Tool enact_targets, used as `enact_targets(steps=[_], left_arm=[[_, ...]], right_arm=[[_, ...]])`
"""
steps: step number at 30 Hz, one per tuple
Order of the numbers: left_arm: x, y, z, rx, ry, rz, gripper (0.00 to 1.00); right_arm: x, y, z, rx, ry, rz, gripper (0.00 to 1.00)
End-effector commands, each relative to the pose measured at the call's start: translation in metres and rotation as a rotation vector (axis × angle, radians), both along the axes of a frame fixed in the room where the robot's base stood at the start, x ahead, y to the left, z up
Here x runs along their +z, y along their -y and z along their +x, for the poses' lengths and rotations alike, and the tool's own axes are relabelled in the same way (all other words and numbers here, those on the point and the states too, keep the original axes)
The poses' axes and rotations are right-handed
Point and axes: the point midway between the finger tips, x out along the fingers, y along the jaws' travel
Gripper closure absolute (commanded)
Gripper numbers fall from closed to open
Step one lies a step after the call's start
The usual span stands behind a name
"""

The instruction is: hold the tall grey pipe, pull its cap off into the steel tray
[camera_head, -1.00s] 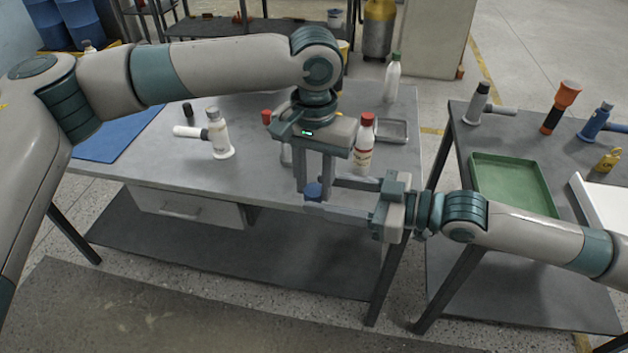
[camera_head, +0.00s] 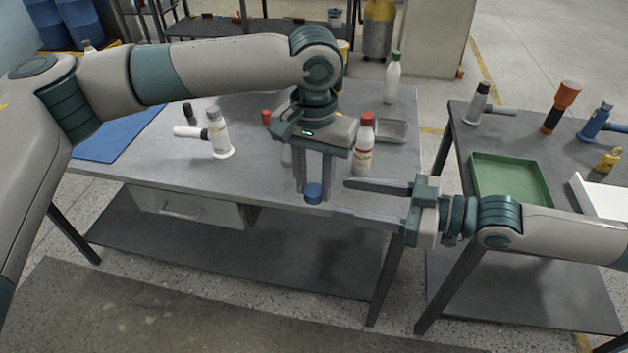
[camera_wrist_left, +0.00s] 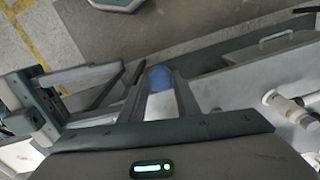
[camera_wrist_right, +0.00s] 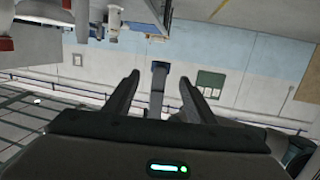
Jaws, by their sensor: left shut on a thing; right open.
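My left gripper (camera_head: 313,188) points down near the table's front edge and is shut on a grey pipe, mostly hidden by its fingers. A blue cap (camera_head: 313,194) shows at the fingertips. In the left wrist view the blue cap (camera_wrist_left: 160,78) sits on the end of the grey pipe (camera_wrist_left: 160,104), between the fingers. My right gripper (camera_head: 362,202) is open and empty, to the right of the cap and apart from it. The steel tray (camera_head: 391,130) lies on the table, behind and to the right of the left gripper.
A red-capped bottle (camera_head: 365,150) stands between the left gripper and the tray. A green-capped bottle (camera_head: 392,78) is at the back. A green tray (camera_head: 510,180) lies on the right table.

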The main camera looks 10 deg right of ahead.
Motion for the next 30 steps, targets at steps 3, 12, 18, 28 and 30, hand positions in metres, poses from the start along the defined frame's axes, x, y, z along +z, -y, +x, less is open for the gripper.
enact_targets(steps=[3,12,18,28,30], left_arm=[[0.0,0.0,0.0,0.0,0.0,0.0,0.91],[0.0,0.0,0.0,0.0,0.0,0.0,0.91],[0.0,0.0,0.0,0.0,0.0,0.0,0.91],[0.0,0.0,0.0,0.0,0.0,0.0,0.91],[0.0,0.0,0.0,0.0,0.0,0.0,0.91]], right_arm=[[-0.008,-0.001,0.004,-0.009,-0.016,0.005,0.49],[-0.081,-0.006,0.035,-0.099,-0.161,0.037,0.49],[-0.166,-0.006,0.053,-0.211,-0.318,0.07,0.49],[-0.314,0.011,0.061,-0.443,-0.452,0.063,0.49],[-0.345,0.019,0.059,-0.495,-0.456,0.04,0.49]])
